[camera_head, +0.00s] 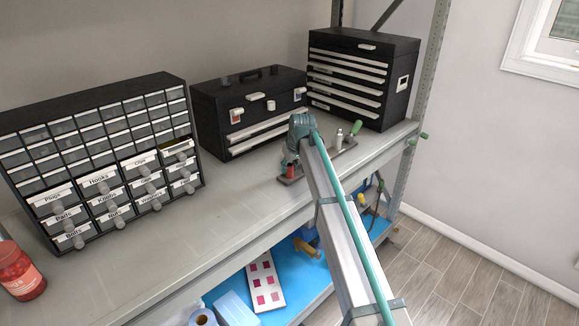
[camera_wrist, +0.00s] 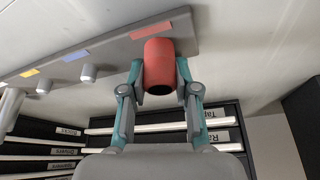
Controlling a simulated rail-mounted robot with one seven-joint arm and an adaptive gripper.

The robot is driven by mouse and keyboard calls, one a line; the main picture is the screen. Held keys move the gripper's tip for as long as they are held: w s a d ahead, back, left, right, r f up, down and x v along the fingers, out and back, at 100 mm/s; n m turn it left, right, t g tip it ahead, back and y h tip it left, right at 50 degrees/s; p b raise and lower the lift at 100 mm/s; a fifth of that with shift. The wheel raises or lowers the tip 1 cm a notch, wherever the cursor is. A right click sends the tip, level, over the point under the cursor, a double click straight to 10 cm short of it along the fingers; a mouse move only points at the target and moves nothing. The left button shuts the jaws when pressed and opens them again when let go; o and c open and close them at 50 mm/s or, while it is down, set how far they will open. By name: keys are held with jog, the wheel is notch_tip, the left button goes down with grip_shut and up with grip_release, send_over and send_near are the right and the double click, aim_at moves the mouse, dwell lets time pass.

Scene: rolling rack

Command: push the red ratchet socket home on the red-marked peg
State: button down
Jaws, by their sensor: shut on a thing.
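The red ratchet socket (camera_wrist: 159,67) is between the two teal fingers of my gripper (camera_wrist: 160,88), which are shut on it. It is in line with the red mark (camera_wrist: 151,29) on the grey peg board (camera_wrist: 120,48) and hides the peg there. I cannot tell how far it is on the peg, or whether it touches the board. The board (camera_head: 291,181) lies on the shelf, partly behind my arm.
Bare grey pegs stand by the blue mark (camera_wrist: 76,56) and yellow mark (camera_wrist: 29,73). A silver piece (camera_head: 339,139) stands farther along the board. Black tool boxes (camera_head: 215,105) (camera_head: 395,90) and a labelled drawer cabinet (camera_head: 75,115) stand behind. A red jar (camera_head: 17,272) is at left. The shelf's middle is clear.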

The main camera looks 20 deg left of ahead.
jog(key=shift+f, duration=0.1)
jog(key=c, duration=0.8)
grip_release()
jog(key=shift+o, duration=0.2)
jog(key=v, duration=1.2)
